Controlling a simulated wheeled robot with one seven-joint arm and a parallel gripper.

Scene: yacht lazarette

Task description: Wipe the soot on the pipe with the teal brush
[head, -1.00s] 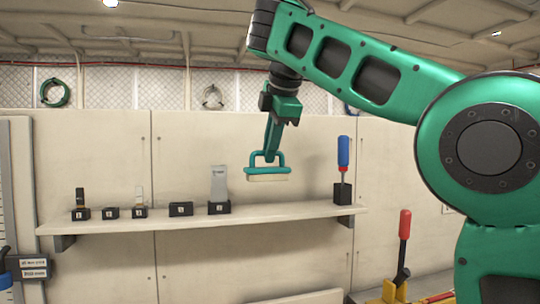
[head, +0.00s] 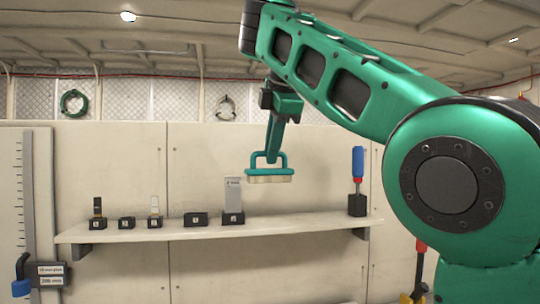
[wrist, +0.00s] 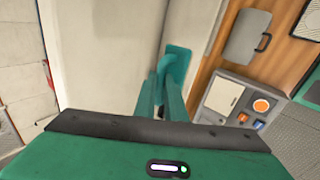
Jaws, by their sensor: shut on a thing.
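The teal brush (head: 268,172) has a looped teal handle and a pale bristle underside. My gripper (head: 271,155) is shut on the brush's handle and holds it in the air in front of the wall, bristles down, above the shelf's height. In the wrist view, my gripper's fingers (wrist: 161,95) close on the handle, and part of the teal brush (wrist: 178,62) shows beyond them. Neither the pipe nor the soot can be made out in these views.
A pale shelf (head: 290,230) on the wall carries several small black holders (head: 196,219) and a blue-handled screwdriver (head: 358,170) at its right end. A tall scale (head: 30,190) with a blue-handled slider stands at left. Coiled green hose (head: 74,103) hangs above.

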